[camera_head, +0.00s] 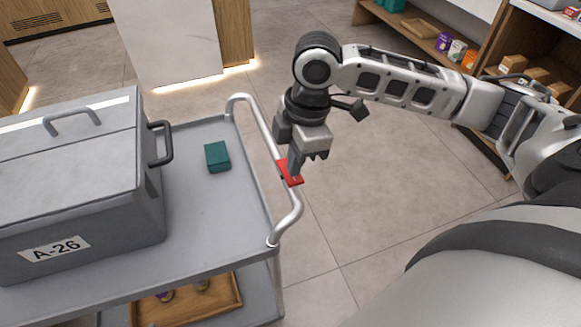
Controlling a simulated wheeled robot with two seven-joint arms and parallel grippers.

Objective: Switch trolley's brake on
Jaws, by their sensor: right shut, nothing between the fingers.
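The grey trolley (232,203) stands at the left with a curved metal push handle (262,123) on its right side. A small red brake piece (291,176) sits on the handle's right bar. My right gripper (296,168) comes from above right and points down at the red piece. Its fingers are shut and empty, with the tips overlapping the red piece in the picture. I cannot tell whether they touch it or hover just above. My left gripper is out of view.
A grey case (75,211) labelled A-26 and a small green box (217,157) stand on the trolley's top. A wooden tray (232,291) is on the lower shelf. Shelves with small goods (457,50) are at the upper right. The floor right of the handle is clear.

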